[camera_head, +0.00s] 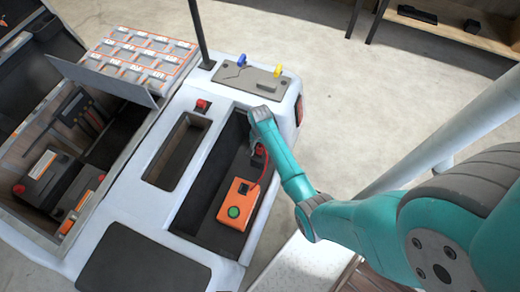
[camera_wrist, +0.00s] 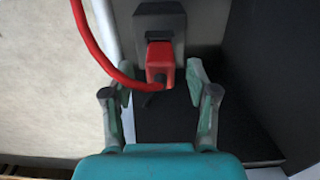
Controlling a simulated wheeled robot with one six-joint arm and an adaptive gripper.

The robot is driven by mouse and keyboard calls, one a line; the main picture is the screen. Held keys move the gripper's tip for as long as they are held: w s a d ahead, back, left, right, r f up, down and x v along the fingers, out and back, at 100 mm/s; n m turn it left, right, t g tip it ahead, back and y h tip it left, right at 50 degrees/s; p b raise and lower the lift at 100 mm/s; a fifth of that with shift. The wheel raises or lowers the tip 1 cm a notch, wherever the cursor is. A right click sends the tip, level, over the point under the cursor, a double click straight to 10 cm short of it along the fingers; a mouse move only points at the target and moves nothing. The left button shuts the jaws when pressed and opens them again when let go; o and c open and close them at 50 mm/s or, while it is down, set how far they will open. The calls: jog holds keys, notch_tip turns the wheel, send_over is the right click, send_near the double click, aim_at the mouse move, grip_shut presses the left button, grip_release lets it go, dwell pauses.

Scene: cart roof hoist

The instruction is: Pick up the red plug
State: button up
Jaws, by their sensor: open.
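The red plug (camera_wrist: 160,62) sits at a dark grey socket block (camera_wrist: 160,20) in the wrist view, with a red cable (camera_wrist: 88,40) looping at its left. In the head view a small part of the red plug (camera_head: 260,150) shows beside my gripper. My gripper (camera_wrist: 158,82) is open, its two fingers on the left and right of the plug's near end, with gaps visible on both sides. In the head view my gripper (camera_head: 255,142) reaches down into the cart's recess and is mostly hidden by my arm. The cable runs to an orange box (camera_head: 236,204) with a green button.
The recess walls (camera_head: 190,205) of the white cart stand close around the orange box. An empty narrow slot (camera_head: 178,150) lies to the left. A panel with blue and yellow levers (camera_head: 248,78) is behind. An open bay with batteries (camera_head: 55,180) is at far left.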

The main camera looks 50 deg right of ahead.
aim_at(260, 147)
jog(key=shift+f, duration=0.7)
grip_shut()
jog(key=shift+r, duration=0.1)
notch_tip(260, 147, up, 10)
jog(key=shift+f, duration=0.1)
dwell(0.5)
